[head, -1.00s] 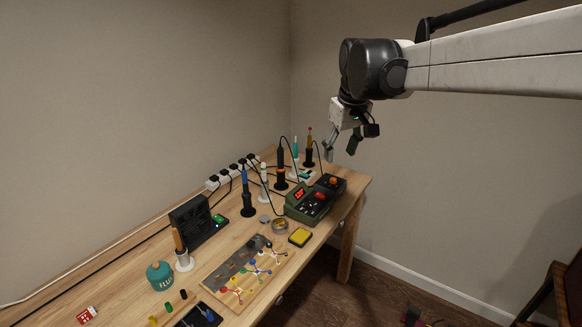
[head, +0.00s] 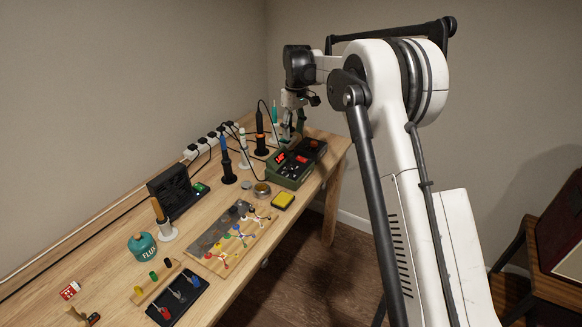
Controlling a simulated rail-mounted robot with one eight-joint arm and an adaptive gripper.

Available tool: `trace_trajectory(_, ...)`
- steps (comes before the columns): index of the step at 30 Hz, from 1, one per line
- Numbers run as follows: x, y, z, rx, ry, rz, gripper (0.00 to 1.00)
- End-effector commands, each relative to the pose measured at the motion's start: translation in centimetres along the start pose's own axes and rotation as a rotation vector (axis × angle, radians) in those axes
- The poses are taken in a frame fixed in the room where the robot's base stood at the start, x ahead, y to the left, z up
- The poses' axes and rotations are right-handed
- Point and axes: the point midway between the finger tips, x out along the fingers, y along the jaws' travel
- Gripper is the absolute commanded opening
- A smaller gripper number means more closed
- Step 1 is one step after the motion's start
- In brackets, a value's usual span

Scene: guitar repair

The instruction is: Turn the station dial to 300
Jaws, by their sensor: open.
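The green soldering station (head: 288,176) stands at the far right end of the bench, with a lit red display (head: 281,157) and a red control on its top face. The display's number is too small to read. Beside it, to the right and behind, is a dark unit with an orange-red knob (head: 314,143). I cannot tell which control is the station dial. My gripper (head: 292,135) is open and empty. It hangs pointing down behind the station, left of the orange-red knob in the picture. I see no contact with a control.
Upright irons in holders, such as the blue one (head: 226,165) and the orange-banded one (head: 261,142), stand close left of my gripper with looping cables. A yellow sponge tray (head: 283,201) and a round tin (head: 262,190) sit in front of the station.

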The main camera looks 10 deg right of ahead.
Motion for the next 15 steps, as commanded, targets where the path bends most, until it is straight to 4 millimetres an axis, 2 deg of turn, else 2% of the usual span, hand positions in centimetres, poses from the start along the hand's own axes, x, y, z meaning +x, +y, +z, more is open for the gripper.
trace_trajectory(8,2.1,0.2,-0.4,-0.012,-0.009,-0.007,0.42)
trace_trajectory(15,6.1,0.2,-0.4,-0.011,-0.009,-0.007,0.42)
